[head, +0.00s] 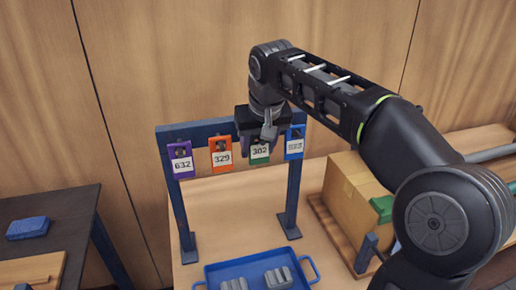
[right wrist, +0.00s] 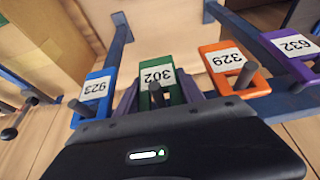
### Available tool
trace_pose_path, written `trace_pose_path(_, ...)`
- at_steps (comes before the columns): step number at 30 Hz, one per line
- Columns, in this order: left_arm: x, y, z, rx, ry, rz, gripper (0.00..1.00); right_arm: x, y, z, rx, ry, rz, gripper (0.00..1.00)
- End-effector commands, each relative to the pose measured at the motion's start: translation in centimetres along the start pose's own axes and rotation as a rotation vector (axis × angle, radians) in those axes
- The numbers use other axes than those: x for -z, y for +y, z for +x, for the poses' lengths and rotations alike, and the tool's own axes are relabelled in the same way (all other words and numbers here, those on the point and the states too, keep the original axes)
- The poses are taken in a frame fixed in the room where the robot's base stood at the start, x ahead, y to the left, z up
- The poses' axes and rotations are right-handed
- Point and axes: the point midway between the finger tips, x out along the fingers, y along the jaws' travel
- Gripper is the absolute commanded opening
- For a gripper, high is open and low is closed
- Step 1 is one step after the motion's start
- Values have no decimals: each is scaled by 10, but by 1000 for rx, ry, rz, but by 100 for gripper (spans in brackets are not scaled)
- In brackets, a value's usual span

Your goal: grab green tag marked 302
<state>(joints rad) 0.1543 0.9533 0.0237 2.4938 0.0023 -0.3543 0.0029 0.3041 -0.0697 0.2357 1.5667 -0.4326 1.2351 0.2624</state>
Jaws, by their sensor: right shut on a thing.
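The green tag marked 302 (head: 260,154) hangs on a peg of the dark blue rack (head: 196,133), between the orange tag 329 and the blue tag. It also shows in the right wrist view (right wrist: 158,80), with the peg standing through its upper end. My right gripper (head: 262,136) is at the rack's crossbar, shut on the upper part of the green tag; its fingers lie at either side of the tag in the right wrist view. The gripper hides the tag's top in the head view. My left gripper is not in view.
The orange tag 329 (head: 221,152), purple tag 632 (head: 180,160) and blue tag 923 (right wrist: 95,93) hang close by on the same rack. A blue tray (head: 213,274) with grey pieces sits in front. A cardboard box (head: 351,205) stands to the right.

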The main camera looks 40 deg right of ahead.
Motion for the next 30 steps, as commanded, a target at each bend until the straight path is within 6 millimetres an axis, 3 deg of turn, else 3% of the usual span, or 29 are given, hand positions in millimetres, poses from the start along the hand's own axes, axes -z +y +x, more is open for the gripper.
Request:
trace_pose_path(8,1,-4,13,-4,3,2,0,-26,0,-11,-1,3,0,7)
trace_pose_path(19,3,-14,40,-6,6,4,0,-114,0,-46,0,5,-1,7)
trace_pose_path(24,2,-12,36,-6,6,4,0,-146,1,-66,-1,3,1,7)
trace_pose_path(30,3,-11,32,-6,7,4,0,-163,0,-71,0,1,1,7)
